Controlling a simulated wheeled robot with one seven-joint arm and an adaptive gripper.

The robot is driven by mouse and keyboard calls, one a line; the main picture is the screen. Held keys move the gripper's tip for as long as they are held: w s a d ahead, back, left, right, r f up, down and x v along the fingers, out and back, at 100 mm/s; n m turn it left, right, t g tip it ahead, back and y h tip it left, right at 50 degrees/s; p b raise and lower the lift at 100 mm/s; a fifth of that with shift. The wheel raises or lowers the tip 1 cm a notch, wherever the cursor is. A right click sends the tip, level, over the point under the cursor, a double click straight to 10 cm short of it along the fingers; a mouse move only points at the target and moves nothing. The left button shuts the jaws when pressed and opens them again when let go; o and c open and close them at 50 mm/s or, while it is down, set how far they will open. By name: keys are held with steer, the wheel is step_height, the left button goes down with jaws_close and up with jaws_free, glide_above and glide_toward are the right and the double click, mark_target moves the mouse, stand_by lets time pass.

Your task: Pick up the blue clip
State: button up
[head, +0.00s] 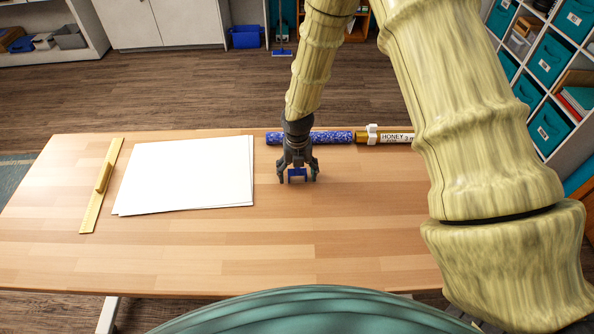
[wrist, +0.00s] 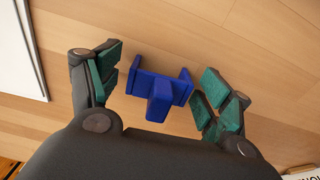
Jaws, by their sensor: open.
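The blue clip (head: 297,173) lies on the wooden table, between the fingers of my gripper (head: 297,178). In the wrist view the blue clip (wrist: 158,88) shows two side plates and a raised middle part. My gripper (wrist: 160,88) is open, with one green-padded finger on each side of the clip. A gap shows between the clip and each finger pad in the wrist view. My gripper points down, and its fingertips are close to the table top; whether they touch it I cannot tell.
A blue patterned roll (head: 330,138) and a brown roll labelled HONEY (head: 397,137), with a white clip (head: 372,133) around it, lie just behind my gripper. White sheets (head: 185,175) and a yellow ruler (head: 101,187) lie to the left. The table (head: 350,240) is clear in front.

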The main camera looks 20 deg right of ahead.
steer(key=c, duration=0.9)
steer(key=shift+c, duration=0.2)
